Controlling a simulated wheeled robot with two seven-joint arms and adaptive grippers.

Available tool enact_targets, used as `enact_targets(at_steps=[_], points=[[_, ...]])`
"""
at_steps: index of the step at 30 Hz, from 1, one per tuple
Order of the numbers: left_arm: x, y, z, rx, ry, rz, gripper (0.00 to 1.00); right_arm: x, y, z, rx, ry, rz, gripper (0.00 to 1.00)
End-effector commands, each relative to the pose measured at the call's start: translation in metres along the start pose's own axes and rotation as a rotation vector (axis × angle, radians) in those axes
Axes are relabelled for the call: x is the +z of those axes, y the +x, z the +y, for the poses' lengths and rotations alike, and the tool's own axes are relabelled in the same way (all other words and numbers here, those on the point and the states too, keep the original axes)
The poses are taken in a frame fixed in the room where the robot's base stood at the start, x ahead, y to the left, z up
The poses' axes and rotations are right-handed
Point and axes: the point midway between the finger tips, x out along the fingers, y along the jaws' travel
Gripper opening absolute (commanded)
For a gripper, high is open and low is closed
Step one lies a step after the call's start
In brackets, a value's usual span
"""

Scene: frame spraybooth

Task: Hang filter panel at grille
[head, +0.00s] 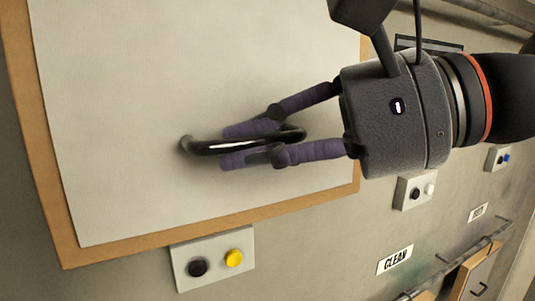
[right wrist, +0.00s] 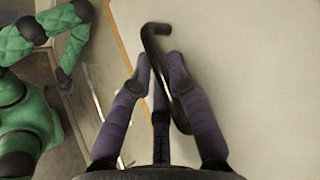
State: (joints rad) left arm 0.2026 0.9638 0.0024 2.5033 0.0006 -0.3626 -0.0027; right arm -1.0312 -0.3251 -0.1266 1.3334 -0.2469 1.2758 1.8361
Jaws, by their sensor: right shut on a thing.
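The filter panel (head: 110,100) is a large pale sheet with a tan frame, filling the left of the head view. It also fills the right of the right wrist view (right wrist: 250,60). A black curved handle (head: 215,147) stands out from its face. My right gripper (head: 250,144) comes in from the right, its purple fingers shut on the handle. In the right wrist view the handle (right wrist: 158,45) lies between the fingertips. My left gripper cannot be made out in either view. I cannot identify a grille; the panel hides much of the wall.
A box with a black and a yellow button (head: 213,258) is just below the panel's edge. Smaller button boxes (head: 415,191) (head: 497,158) are farther right. A CLEAN sign (head: 395,260) is on the wall near a metal rail (head: 458,256) and a tan box (head: 475,275) at lower right.

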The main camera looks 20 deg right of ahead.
Motion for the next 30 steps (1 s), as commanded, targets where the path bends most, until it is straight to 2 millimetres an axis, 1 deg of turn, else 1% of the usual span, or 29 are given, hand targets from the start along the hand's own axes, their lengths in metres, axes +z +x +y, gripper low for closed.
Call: enact_targets(at_steps=[10, 30], points=[[0.0, 0.003, -0.001, 0.0, 0.0, 0.0, 0.4, -0.016, 0.014, -0.011, -0.004, 0.003, 0.002, 0.0], [0.0, 0.003, -0.001, 0.0, 0.0, 0.0, 0.4, -0.044, 0.043, -0.029, -0.003, 0.001, 0.002, 0.0]])
